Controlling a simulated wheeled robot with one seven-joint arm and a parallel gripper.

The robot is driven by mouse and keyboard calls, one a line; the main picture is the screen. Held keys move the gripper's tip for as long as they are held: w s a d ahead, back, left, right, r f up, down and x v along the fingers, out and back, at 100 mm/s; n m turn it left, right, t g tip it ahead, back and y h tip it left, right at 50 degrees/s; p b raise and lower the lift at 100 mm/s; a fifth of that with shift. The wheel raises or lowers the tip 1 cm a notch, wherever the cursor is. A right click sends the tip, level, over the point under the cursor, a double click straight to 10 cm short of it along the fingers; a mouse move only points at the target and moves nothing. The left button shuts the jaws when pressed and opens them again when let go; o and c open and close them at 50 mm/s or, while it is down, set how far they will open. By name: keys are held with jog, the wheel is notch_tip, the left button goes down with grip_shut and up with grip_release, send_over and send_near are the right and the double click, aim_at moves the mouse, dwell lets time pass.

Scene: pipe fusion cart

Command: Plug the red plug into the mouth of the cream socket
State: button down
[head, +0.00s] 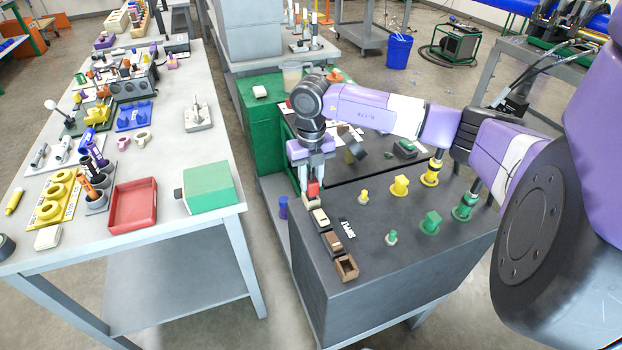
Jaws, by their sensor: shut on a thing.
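My gripper (314,184) points down over the left edge of the dark cart top and is shut on the red plug (313,189). The plug is a small red block between the fingers. A small cream socket (309,203) sits right below the plug, at the far end of a short row of blocks. From this view I cannot tell whether the plug touches the socket or is in its mouth. The fingers and plug partly hide the socket's top.
Nearer in the row are a pale block with a dark slot (320,217), a brown block (333,241) and an open brown box (346,267). Green (431,222) and yellow (399,186) fittings stand to the right. A grey workbench (160,222) is across a gap at left.

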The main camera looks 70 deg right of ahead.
jog(key=shift+f+b, duration=0.4)
jog(key=shift+f, duration=0.2)
jog(key=c, duration=1)
grip_release()
jog(key=shift+r+b, duration=0.35)
jog(key=shift+r, duration=3.6)
